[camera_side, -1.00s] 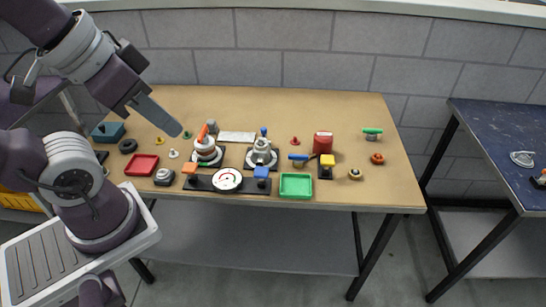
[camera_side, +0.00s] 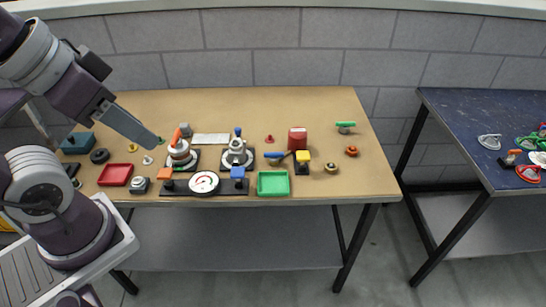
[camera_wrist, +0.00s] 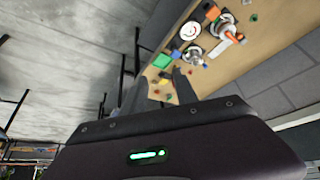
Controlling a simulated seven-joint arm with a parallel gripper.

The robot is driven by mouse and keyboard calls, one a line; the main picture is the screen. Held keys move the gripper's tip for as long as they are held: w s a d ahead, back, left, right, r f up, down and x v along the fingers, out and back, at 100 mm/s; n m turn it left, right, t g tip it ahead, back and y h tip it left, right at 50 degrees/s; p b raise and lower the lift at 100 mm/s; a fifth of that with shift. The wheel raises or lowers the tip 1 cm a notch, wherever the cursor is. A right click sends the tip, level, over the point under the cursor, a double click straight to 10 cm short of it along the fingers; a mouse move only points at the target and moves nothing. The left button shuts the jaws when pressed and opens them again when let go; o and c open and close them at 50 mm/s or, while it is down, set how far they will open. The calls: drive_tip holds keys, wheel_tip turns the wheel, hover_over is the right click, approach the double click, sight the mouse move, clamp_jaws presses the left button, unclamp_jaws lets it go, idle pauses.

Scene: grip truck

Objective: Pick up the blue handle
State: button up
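A blue handle (camera_side: 275,155) shows in the side view as a short bar on a small fitting, right of the middle of the wooden table. It sits behind the green tray (camera_side: 273,183) and left of the red canister (camera_side: 297,139). My gripper (camera_side: 157,141) is above the left part of the table, well left of the blue handle and apart from it. In the wrist view, the two dark fingers of my gripper (camera_wrist: 157,85) stand apart with nothing visible between them. I cannot single out the blue handle in the wrist view.
A valve with an orange handle (camera_side: 178,150) and a silver valve with a blue top (camera_side: 236,152) stand left of the blue handle. A yellow-topped block (camera_side: 302,157) is close on its right. A dark blue table (camera_side: 455,125) stands at the right.

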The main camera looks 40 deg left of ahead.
drive_tip(key=shift+o, duration=1.3)
drive_tip(key=n+g, duration=0.5)
drive_tip(key=n, duration=2)
hover_over(273, 153)
wheel_tip(273, 153, down, 22)
drive_tip(key=r, duration=0.1)
wheel_tip(273, 153, down, 11)
drive_tip(key=shift+f+n+g, duration=0.1)
drive_tip(key=shift+n+g, duration=0.2)
drive_tip(key=shift+n, duration=0.7)
clamp_jaws()
